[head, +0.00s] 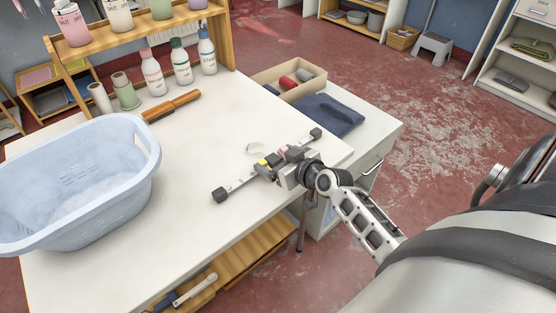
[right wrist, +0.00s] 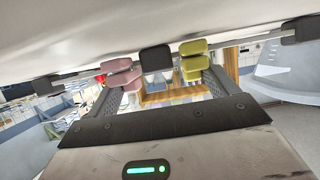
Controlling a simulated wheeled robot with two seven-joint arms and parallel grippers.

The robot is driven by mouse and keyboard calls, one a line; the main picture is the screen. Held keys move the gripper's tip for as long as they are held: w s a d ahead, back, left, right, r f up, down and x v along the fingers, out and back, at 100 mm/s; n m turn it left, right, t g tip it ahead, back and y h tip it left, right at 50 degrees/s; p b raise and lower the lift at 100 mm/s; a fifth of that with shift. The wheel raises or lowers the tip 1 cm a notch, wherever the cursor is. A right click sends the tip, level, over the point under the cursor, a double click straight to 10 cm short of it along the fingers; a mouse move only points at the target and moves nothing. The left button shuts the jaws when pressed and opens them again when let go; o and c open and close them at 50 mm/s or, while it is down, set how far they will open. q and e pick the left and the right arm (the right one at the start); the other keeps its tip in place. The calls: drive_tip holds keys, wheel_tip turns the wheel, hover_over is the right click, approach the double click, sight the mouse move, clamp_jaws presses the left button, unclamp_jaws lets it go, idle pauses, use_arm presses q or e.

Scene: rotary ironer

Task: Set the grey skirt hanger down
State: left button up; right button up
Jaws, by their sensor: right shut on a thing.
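The grey skirt hanger (head: 238,185) is a thin bar with a dark clip at each end and a pale hook. It lies slantwise at the right edge of the white table (head: 215,130) in the head view. My right gripper (head: 273,161) is shut on its middle. In the right wrist view, the hanger's bar (right wrist: 232,43) runs across, with a dark middle piece between pink and yellow-green finger pads. A pale surface is very close to the bar there; I cannot tell whether they touch. My left gripper is not in view.
A light blue laundry basket (head: 140,185) stands at the left of the table. Bottles (head: 181,62) and a wooden-handled brush (head: 171,104) are at the back. A side cabinet (head: 375,125) bears a box (head: 266,77) and folded dark cloth (head: 328,114). The table's middle is clear.

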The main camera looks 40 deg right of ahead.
drive_tip(key=o, duration=0.9)
drive_tip(key=shift+c, duration=0.2)
drive_tip(key=shift+s+r, duration=0.1)
drive_tip(key=a+v, duration=0.1)
drive_tip(key=v, duration=1.1)
drive_tip(key=s+a+f+n+g+y, duration=0.1)
drive_tip(key=s+a+f, duration=0.2)
drive_tip(key=a, duration=0.6)
drive_tip(key=s+a+f+g, duration=0.2)
drive_tip(key=s+a+f, duration=0.2)
drive_tip(key=a, duration=0.5)
drive_tip(key=shift+s+f+n+y+p, duration=0.3)
drive_tip(key=shift+s+f+n+y, duration=0.1)
drive_tip(key=shift+f, duration=0.1)
drive_tip(key=shift+a, duration=0.1)
